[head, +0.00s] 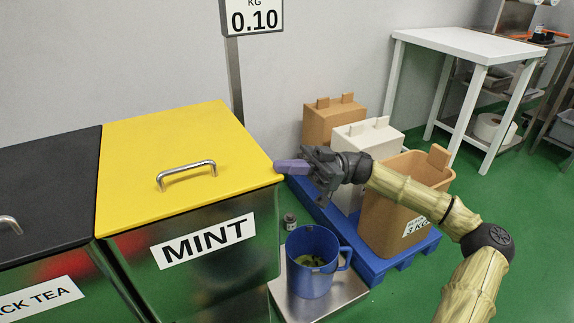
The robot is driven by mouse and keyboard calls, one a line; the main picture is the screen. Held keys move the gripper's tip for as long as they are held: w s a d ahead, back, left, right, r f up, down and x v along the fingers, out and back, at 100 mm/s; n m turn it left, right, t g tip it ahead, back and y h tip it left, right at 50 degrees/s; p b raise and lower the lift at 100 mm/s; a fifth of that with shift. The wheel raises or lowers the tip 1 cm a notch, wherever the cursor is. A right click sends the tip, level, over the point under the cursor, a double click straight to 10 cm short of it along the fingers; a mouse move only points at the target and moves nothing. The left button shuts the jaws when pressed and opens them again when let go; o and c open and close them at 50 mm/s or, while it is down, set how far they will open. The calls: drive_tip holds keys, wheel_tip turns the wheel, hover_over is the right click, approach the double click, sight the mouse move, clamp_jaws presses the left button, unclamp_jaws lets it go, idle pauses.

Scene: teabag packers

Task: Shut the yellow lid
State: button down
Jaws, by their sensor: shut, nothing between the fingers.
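The yellow lid (130,145) lies flat over the steel bin (225,275) labelled MINT. It has a silver bar handle (187,175) near its front edge. The lid looks down on the bin, with no gap visible along its front and right edges. My gripper (280,166) is shut and empty. Its purple fingertips are at the lid's right front corner, pointing left. I cannot tell whether they touch the lid.
A blue jug (311,262) with leafy contents stands on a scale plate (340,296) below my gripper. Tan and white containers (362,142) stand on a blue pallet (378,267). A black lid (45,190) is at the left. A white table (470,44) stands behind. Green floor lies open at the right.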

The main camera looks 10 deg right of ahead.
drive_tip(key=shift+s+a+f, duration=0.1)
drive_tip(key=shift+f, duration=0.65)
drive_tip(key=shift+r, duration=0.1)
wheel_tip(320, 180, up, 6)
drive_tip(key=f+p, duration=0.1)
drive_tip(key=p, duration=0.3)
drive_tip(key=p+v, duration=0.2)
drive_tip(key=v, duration=0.8)
drive_tip(key=shift+r, duration=0.1)
